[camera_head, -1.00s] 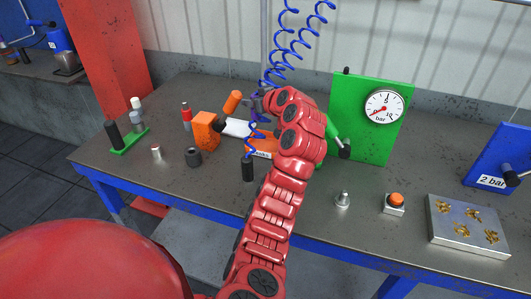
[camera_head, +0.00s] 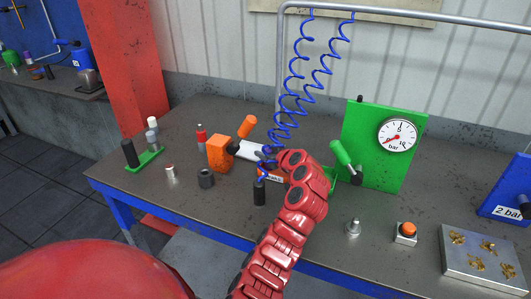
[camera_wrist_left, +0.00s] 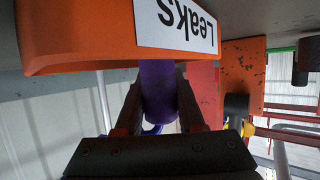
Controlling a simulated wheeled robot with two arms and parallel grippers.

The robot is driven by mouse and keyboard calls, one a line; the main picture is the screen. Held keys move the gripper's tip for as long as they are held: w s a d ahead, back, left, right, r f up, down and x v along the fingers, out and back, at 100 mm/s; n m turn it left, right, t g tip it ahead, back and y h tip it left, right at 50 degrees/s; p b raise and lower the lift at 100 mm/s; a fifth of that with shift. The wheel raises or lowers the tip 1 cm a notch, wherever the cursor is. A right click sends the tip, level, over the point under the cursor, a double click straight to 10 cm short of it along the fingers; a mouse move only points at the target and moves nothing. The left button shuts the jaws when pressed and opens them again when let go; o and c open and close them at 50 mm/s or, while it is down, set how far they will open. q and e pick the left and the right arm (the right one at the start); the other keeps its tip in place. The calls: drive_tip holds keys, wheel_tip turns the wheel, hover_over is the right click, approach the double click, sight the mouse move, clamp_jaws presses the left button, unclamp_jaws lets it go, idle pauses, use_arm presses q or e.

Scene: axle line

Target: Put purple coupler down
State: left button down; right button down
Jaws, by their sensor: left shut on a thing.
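The purple coupler (camera_wrist_left: 158,95) is between the fingers of my left gripper (camera_wrist_left: 158,112) in the left wrist view. The gripper is shut on it. An orange tray (camera_wrist_left: 75,35) with a white "Leaks" label is right by the coupler's far end; I cannot tell whether they touch. In the head view my left gripper (camera_head: 270,157) is low over the bench beside this tray (camera_head: 277,174). My red arm and the hose hide most of the gripper and coupler there. My right gripper is in neither view.
An orange block (camera_head: 220,153) with an orange-handled lever stands left of the gripper. A black cylinder (camera_head: 259,192) stands in front of it. A green panel (camera_head: 370,140) with a gauge and green lever stands to the right. Coiled blue hoses (camera_head: 300,80) hang above.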

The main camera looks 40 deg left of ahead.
use_arm(q)
drive_tip(key=shift+f, duration=0.2)
drive_tip(key=c, duration=0.5)
unclamp_jaws()
drive_tip(key=shift+r, duration=0.1)
drive_tip(key=shift+r, duration=0.25)
drive_tip(key=v, duration=0.5)
drive_tip(key=b+v, duration=0.1)
drive_tip(key=v, duration=0.5)
drive_tip(key=shift+d+f+b, duration=0.15)
drive_tip(key=shift+f+b, duration=0.05)
drive_tip(key=shift+b, duration=0.1)
drive_tip(key=shift+s+d+r, duration=0.2)
drive_tip(key=shift+d, duration=0.1)
